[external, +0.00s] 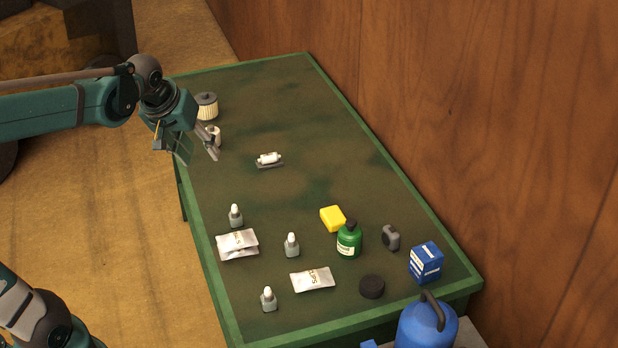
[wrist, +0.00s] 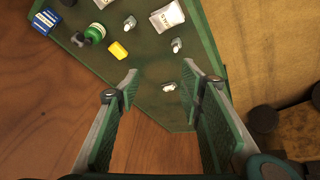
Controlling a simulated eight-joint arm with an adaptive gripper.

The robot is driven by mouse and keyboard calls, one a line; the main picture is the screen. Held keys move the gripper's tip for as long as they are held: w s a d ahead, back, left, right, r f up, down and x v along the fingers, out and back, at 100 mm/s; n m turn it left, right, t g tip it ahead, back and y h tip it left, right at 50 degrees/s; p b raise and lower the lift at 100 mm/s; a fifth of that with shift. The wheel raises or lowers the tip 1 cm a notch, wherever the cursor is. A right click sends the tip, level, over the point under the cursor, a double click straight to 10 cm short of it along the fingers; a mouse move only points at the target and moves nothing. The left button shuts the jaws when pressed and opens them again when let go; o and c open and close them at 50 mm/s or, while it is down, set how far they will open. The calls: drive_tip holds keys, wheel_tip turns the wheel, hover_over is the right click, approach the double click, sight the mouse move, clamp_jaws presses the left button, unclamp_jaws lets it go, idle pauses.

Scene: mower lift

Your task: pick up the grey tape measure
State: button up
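The grey tape measure (external: 391,237) stands near the right edge of the table, between the green bottle (external: 349,241) and the blue box (external: 426,262). In the wrist view the tape measure (wrist: 78,39) is small, at the upper left, beside the green bottle (wrist: 94,33). My gripper (external: 212,150) is above the far left part of the table, well away from the tape measure. In the wrist view my gripper (wrist: 160,71) has its two fingers spread wide with nothing between them.
A yellow block (external: 332,217) and a black disc (external: 372,286) lie near the tape measure. A wooden wall (external: 480,100) rises beyond the right edge.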

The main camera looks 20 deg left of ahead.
drive_tip(key=w+d+n+g, duration=0.2)
drive_tip(key=w+d, duration=0.6)
drive_tip(key=w, duration=0.3)
drive_tip(key=n+g, duration=0.3)
drive_tip(key=n, duration=0.3)
hover_over(392, 229)
drive_tip(key=shift+y, duration=0.3)
drive_tip(key=f, duration=2.6)
drive_tip(key=shift+s+a+f, duration=0.15)
drive_tip(key=shift+a+f, duration=0.05)
drive_tip(key=shift+a, duration=0.1)
drive_tip(key=shift+d+f, duration=0.35)
drive_tip(key=shift+f, duration=0.1)
drive_tip(key=shift+f, duration=0.1)
drive_tip(key=shift+f, duration=1.2)
drive_tip(key=shift+f, duration=0.1)
